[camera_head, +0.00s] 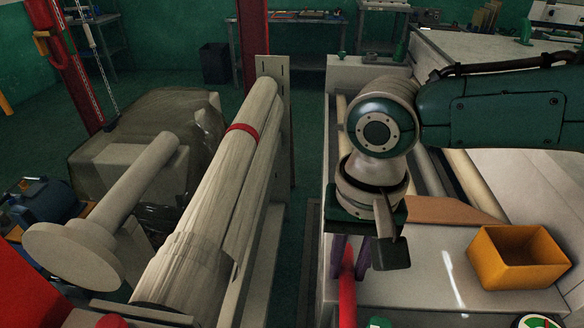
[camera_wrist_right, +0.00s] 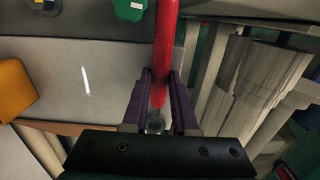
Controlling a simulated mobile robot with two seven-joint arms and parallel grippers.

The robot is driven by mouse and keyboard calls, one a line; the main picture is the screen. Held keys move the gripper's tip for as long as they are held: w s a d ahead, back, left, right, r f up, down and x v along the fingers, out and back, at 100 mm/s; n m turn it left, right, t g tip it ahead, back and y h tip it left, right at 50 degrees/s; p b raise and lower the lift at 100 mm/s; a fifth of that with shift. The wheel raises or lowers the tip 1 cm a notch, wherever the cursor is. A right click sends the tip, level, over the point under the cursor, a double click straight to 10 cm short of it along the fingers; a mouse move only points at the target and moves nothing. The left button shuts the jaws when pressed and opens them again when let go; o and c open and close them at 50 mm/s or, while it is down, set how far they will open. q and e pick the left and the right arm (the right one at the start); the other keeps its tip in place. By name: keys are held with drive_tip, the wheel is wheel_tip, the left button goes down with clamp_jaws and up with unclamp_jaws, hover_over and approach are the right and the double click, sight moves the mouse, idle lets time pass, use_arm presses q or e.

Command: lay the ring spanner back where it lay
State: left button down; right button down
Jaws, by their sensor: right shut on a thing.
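My right gripper (camera_head: 349,262) points down at the near left edge of the pale worktop (camera_head: 440,262). Its purple fingers are shut on a long red bar, which appears to be the ring spanner (camera_head: 347,298). My left gripper is not in view.
An orange open bin (camera_head: 483,271) stands on the worktop to the right; it also shows in the wrist view (camera_wrist_right: 14,90). A green item (camera_wrist_right: 129,9) lies near the spanner. Large pale rollers (camera_head: 205,215) stand left, across a floor gap. Bare worktop lies between gripper and bin.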

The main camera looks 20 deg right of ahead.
drive_tip(key=c, duration=0.6)
unclamp_jaws()
wheel_tip(320, 180, up, 10)
drive_tip(key=shift+w+d, duration=0.15)
drive_tip(key=shift+f, duration=0.1)
drive_tip(key=s+a+f+n+t+y, duration=0.2)
drive_tip(key=s+a+n+y, duration=0.1)
drive_tip(key=s+a+n, duration=0.6)
drive_tip(key=s+d+m+t+h, duration=0.25)
drive_tip(key=s+d, duration=0.35)
drive_tip(key=d, duration=0.4)
drive_tip(key=shift+n+g+h, duration=0.35)
drive_tip(key=r+p, duration=2.6)
drive_tip(key=shift+s+d, duration=0.2)
drive_tip(key=shift+d, duration=0.05)
